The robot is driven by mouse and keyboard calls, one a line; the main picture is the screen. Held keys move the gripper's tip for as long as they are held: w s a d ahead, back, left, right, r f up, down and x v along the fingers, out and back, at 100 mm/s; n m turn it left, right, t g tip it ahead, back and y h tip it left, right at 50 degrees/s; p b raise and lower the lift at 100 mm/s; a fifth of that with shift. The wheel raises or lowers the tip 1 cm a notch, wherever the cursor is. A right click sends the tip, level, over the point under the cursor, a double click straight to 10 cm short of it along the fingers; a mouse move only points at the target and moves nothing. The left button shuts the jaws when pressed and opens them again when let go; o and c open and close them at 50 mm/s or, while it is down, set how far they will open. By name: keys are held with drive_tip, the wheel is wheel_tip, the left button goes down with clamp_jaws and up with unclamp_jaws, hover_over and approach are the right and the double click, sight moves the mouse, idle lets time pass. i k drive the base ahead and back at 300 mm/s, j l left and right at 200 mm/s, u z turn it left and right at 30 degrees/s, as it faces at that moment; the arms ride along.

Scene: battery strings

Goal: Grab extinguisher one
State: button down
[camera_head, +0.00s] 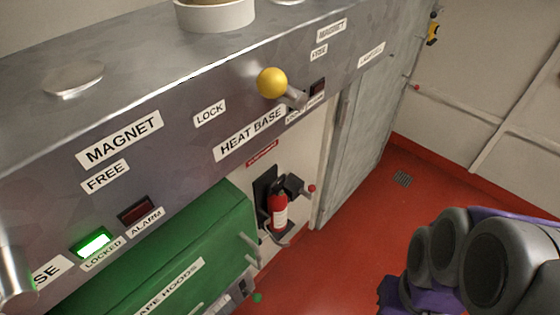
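A small red fire extinguisher (279,212) with a white label and a black top stands upright in a dark wall holder (262,190). It is right of the green cabinet and below the panel marked HEAT BASE. A small red label (262,153) sits above it, too small to read. My arm may be the purple and dark grey part at the lower right, but I cannot be sure. No gripper fingers show in the view.
The metal counter (130,60) has a yellow-knobbed lever (272,83) on its front. The green cabinet (190,250) borders the extinguisher on the left, a grey door (365,130) on the right. Red floor (350,255) is clear in front.

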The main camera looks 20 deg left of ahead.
sight(278, 201)
drive_tip(key=i+j+u, duration=0.1)
drive_tip(key=u, duration=1)
drive_tip(key=i+j, duration=0.05)
